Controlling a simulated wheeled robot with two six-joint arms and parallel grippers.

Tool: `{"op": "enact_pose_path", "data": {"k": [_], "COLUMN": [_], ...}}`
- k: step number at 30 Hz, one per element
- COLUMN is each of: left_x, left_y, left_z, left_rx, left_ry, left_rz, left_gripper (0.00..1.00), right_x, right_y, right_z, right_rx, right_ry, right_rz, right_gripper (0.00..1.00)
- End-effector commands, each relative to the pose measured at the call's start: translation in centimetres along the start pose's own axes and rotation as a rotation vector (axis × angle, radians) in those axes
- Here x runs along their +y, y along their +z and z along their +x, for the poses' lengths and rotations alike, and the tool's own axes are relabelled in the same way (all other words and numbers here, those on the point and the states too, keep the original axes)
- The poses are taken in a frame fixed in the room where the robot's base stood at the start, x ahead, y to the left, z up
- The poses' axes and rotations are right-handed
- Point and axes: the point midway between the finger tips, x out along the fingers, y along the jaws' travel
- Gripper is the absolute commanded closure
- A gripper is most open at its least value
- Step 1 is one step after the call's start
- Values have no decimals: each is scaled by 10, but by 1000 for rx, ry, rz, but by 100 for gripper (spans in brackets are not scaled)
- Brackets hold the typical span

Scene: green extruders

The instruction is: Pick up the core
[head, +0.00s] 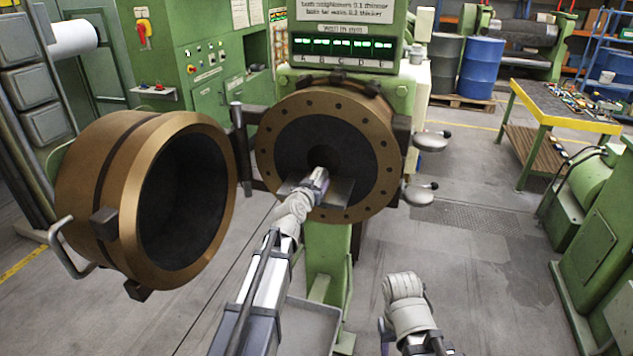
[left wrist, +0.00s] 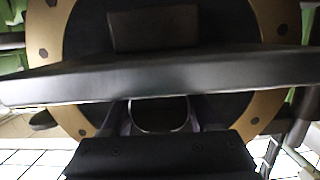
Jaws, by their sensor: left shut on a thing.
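The core shows in the head view as a dark round face (head: 352,145) with a darker centre, inside a bronze bolted ring (head: 268,150) on the green extruder. My left gripper (head: 327,186) is at the lower middle of this face, shut on a part of the core. The exact contact is hidden. In the left wrist view a wide dark bar (left wrist: 160,80) crosses the picture and covers much of the dark core face (left wrist: 90,25). My right arm is at the bottom of the head view; its fingertips are not visible.
A hollow bronze cylinder (head: 110,190) is swung open on a hinge at the left. The floor (head: 450,250) between is clear.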

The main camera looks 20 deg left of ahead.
Motion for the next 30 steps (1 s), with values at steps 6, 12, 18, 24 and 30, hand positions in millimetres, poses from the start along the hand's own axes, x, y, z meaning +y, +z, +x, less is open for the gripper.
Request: {"op": "enact_pose_path", "data": {"k": [6,12,18,24,30], "left_x": [0,0,0,0,0], "left_y": [0,0,0,0,-4], "left_z": [0,0,0,0,-1], "left_rx": [0,0,0,1,1], "left_ry": [0,0,0,-1,-1], "left_rz": [0,0,0,0,0], "left_gripper": [74,96,100,100,100], "right_x": [0,0,0,0,0], "right_y": [0,0,0,0,0], "right_z": [0,0,0,0,-4], "right_rx": [0,0,0,0,0], "right_ry": [0,0,0,0,0], "right_rz": [0,0,0,0,0], "right_gripper": [50,50,50,50,50]}}
